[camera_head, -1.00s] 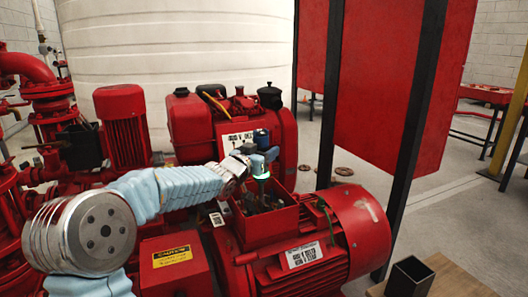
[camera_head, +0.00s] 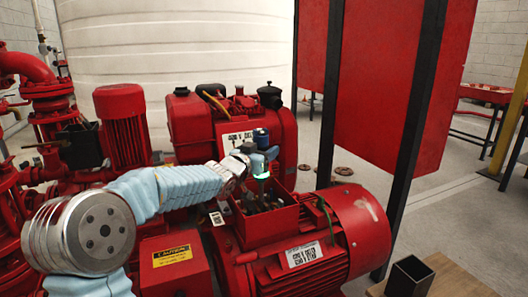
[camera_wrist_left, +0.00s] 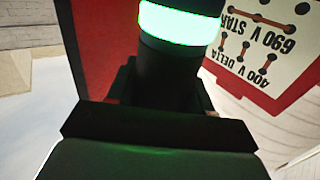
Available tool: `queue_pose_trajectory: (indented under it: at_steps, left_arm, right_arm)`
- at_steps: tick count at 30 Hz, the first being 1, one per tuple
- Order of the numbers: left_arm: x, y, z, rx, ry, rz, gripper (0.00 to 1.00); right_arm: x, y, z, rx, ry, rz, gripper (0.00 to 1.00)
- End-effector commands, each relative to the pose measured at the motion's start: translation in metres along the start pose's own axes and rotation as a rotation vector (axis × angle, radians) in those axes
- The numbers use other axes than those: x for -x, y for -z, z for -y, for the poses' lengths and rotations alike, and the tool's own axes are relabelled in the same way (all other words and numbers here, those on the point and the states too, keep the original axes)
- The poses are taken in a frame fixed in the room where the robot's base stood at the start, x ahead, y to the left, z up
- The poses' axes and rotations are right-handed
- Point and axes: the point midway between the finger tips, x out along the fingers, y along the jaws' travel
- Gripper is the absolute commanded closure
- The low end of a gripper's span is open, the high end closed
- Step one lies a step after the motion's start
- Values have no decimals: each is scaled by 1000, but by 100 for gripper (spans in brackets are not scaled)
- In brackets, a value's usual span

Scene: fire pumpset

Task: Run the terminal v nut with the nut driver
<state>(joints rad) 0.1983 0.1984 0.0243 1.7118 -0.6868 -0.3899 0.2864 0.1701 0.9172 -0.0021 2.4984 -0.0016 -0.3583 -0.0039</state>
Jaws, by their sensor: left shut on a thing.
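The driver is upright over the open red terminal box (camera_head: 283,222) on the red motor. In the left wrist view, the driver (camera_wrist_left: 170,75) stands between the dark jaws (camera_wrist_left: 160,120), its green band bright at the top. The terminal v nut and the driver's lower tip cannot be made out among the dark parts inside the box. My right gripper is not in view.
A wiring plate (camera_wrist_left: 255,45) reading 690 V star and 400 V delta shows beside the driver. The red motor (camera_head: 355,225) is below right. A red panel on black posts (camera_head: 335,90) stands to the right. A dark square tube (camera_head: 410,275) is at the bottom right.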

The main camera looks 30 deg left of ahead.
Motion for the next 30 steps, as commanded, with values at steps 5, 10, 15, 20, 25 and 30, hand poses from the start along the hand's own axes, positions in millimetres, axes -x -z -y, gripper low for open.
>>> queue_pose_trajectory:
  at_steps: [5,10,15,20,25,30]
  left_arm:
    - [0,-1,0,0,0,-4,86]
    - [0,-4,0,0,0,-4,86]
    - [0,-8,0,0,0,-4,86]
    - [0,-11,0,0,0,-3,86]
    - [0,-12,0,0,0,-2,86]
    - [0,-13,0,0,-1,-1,86]
  right_arm:
    - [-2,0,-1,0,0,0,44]
    - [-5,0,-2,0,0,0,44]
    - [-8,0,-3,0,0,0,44]
    - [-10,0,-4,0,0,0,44]
    - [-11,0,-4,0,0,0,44]
    - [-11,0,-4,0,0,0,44]
